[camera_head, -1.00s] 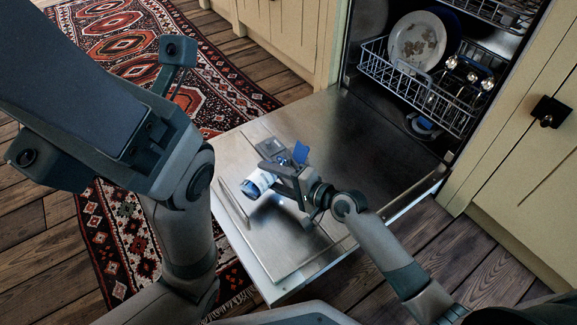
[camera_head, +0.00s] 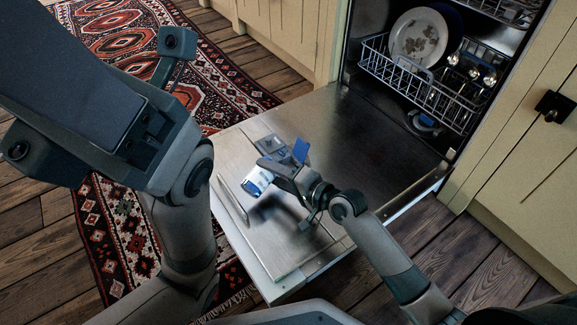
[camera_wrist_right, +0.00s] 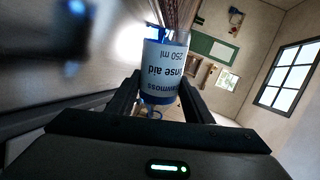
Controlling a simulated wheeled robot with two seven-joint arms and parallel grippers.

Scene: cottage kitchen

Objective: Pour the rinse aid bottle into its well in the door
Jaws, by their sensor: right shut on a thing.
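The rinse aid bottle (camera_head: 257,180), white-labelled with blue, is gripped by my right gripper (camera_head: 270,174) above the open dishwasher door (camera_head: 345,125). It looks tilted. In the right wrist view the bottle (camera_wrist_right: 165,62) sits between the two dark fingers, its label upside down, with blue parts at both ends. The dispenser (camera_head: 269,145) in the door lies just beyond the gripper, with its blue lid (camera_head: 301,150) standing open. The well's opening and the bottle's mouth cannot be made out in the head view. My left arm fills the left side; its gripper does not show.
Cream cabinets (camera_head: 530,150) flank the machine. A red patterned rug (camera_head: 120,50) lies on the wooden floor left of the door. The door around the dispenser is bare.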

